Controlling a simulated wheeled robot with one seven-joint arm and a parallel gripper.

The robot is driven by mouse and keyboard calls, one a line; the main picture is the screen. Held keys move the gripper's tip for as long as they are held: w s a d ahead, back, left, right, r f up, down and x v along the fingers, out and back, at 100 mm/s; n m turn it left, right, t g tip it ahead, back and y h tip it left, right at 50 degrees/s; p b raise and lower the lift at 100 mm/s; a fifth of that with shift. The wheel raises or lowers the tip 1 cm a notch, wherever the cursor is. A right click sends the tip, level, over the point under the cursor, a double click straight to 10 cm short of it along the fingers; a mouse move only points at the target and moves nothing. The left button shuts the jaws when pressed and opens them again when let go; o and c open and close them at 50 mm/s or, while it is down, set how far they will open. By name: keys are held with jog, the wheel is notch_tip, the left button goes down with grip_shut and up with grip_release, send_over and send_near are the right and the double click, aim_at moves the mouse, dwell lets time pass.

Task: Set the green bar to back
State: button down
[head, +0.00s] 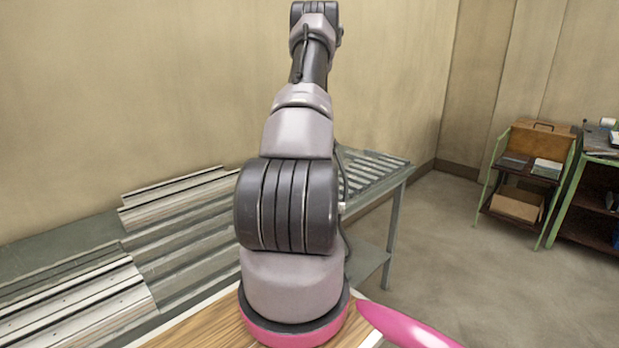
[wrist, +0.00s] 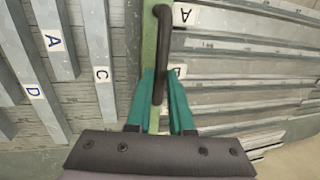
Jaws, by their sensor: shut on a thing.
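The green bar (wrist: 149,35) runs up and down the middle of the wrist view, with a dark bent handle (wrist: 161,40) over it. My gripper (wrist: 162,78), with teal fingers, is shut on this handle, one finger on each side. In the head view my arm covers the far part of the bench, and neither the gripper nor the green bar can be seen there.
Grey metal profiles (wrist: 245,62) lie on the right of the wrist view and more (wrist: 95,45) on the left. Letter labels A, C and D show; another is partly hidden. The slatted bench (head: 385,166) runs along the wall. A green-framed rack (head: 530,170) stands right, beyond open floor.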

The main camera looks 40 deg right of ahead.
jog(key=c, duration=0.8)
grip_release()
jog(key=shift+d, duration=0.4)
jog(key=shift+a, duration=0.1)
jog(key=shift+r, duration=0.1)
jog(key=v, duration=1)
jog(key=shift+r, duration=0.3)
